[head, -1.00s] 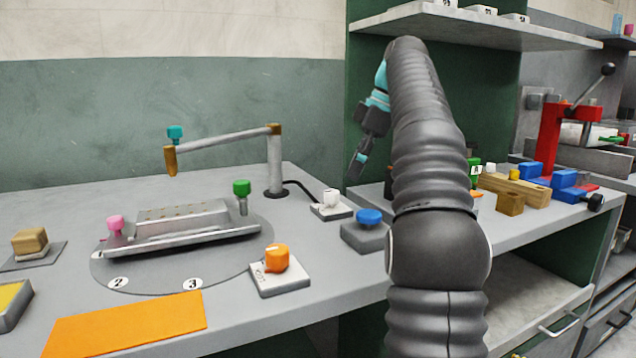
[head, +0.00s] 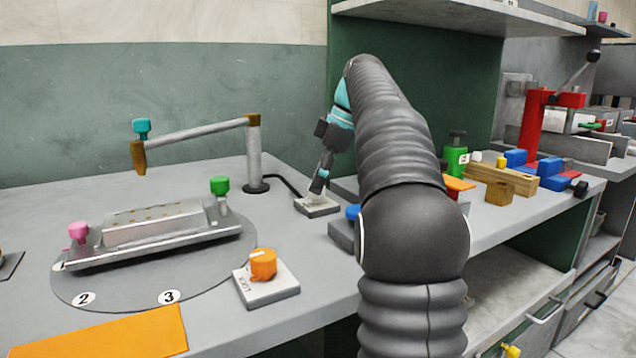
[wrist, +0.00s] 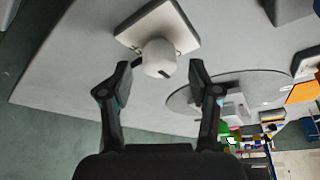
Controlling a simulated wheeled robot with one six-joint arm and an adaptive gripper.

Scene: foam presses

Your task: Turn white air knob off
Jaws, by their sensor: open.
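The white air knob (wrist: 159,58) sits on its square pale base plate (wrist: 179,27) in the wrist view. A short dark mark shows on the knob's face. My gripper (wrist: 160,72) is open, with one finger on each side of the knob; I cannot tell whether either touches it. In the head view my gripper (head: 319,183) points down over the base plate (head: 316,207) near the back of the bench, and it hides most of the knob there.
An orange knob (head: 263,264) on a white plate stands nearer the front. A blue button (head: 352,212) is partly behind my arm. A lamp-like arm on a post (head: 254,155) rises to the left, beside a turntable (head: 120,290) with a metal fixture.

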